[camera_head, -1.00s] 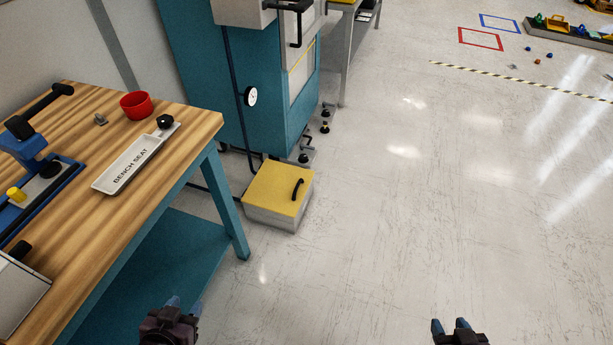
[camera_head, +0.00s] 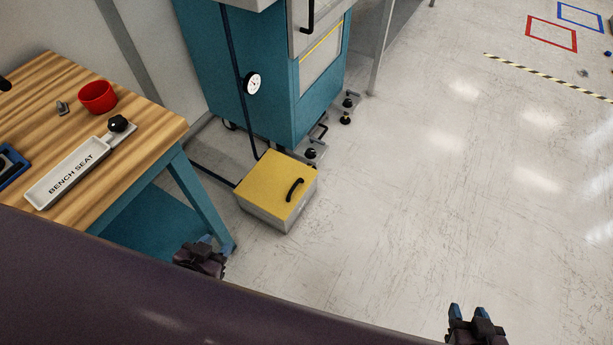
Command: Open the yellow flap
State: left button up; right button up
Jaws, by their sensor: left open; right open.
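The yellow flap (camera_head: 268,183) is the flat top of a low grey box (camera_head: 268,218) on the floor. It lies closed, with a black bar handle (camera_head: 295,189) near its right side. My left gripper (camera_head: 207,240) is open and empty, to the lower left of the box and apart from it, near the bench leg. My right gripper (camera_head: 468,311) is open and empty at the bottom right, over bare floor and well away from the box.
A wooden workbench (camera_head: 45,115) with a red cup (camera_head: 97,97) and a bench seat tray (camera_head: 70,178) stands at left. A teal cabinet (camera_head: 215,75) stands behind the box. The floor (camera_head: 430,190) to the right is clear. My own dark arm crosses the bottom left.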

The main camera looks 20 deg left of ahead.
aim_at(277, 183)
jog(key=i+l+u, duration=0.45)
jog(key=u, duration=0.25)
jog(key=i+u, duration=0.1)
jog(key=u, duration=0.25)
jog(key=i+j+u, duration=0.1)
jog(key=u, duration=0.6)
jog(key=i, duration=0.3)
